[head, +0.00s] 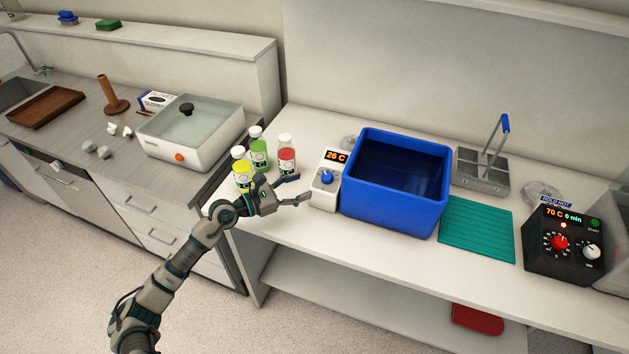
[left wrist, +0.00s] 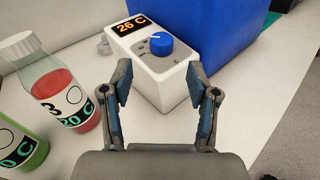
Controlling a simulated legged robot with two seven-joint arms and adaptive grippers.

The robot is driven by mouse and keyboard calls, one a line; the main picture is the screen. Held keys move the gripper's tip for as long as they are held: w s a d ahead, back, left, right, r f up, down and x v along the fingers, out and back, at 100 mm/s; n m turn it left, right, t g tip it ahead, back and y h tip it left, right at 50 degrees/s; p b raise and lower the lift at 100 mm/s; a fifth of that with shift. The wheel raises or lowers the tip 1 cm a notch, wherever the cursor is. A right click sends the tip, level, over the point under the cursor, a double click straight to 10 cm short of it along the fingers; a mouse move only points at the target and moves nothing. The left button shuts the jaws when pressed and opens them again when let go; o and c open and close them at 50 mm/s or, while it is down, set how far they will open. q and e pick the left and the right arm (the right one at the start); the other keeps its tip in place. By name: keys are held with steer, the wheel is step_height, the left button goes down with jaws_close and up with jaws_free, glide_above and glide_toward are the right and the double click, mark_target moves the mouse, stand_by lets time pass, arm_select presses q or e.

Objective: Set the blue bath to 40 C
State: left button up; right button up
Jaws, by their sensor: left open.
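The blue bath (head: 392,205) is an open blue tub of dark liquid on the white bench. Its white control unit (head: 323,193) stands against its left side, with a display (head: 336,156) reading 26 C and a blue knob (head: 326,176). In the left wrist view the display (left wrist: 131,26) also reads 26 C, and the blue knob (left wrist: 160,43) lies ahead, between the fingers in the picture. My left gripper (head: 303,188) is open and empty just in front of and left of the control unit; it also shows in the left wrist view (left wrist: 160,88). My right gripper is not in view.
Bottles with yellow (head: 242,170), green (head: 258,148) and red (head: 286,155) contents stand left of the control unit, close to my left gripper. Right of the bath are a teal mat (head: 477,229), a metal rack (head: 482,173) and a black heater unit (head: 562,246) showing 70 C.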

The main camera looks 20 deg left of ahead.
arm_select(q)
steer(key=v, duration=0.5)
steer(key=shift+a, duration=0.1)
steer(key=shift+f, duration=0.1)
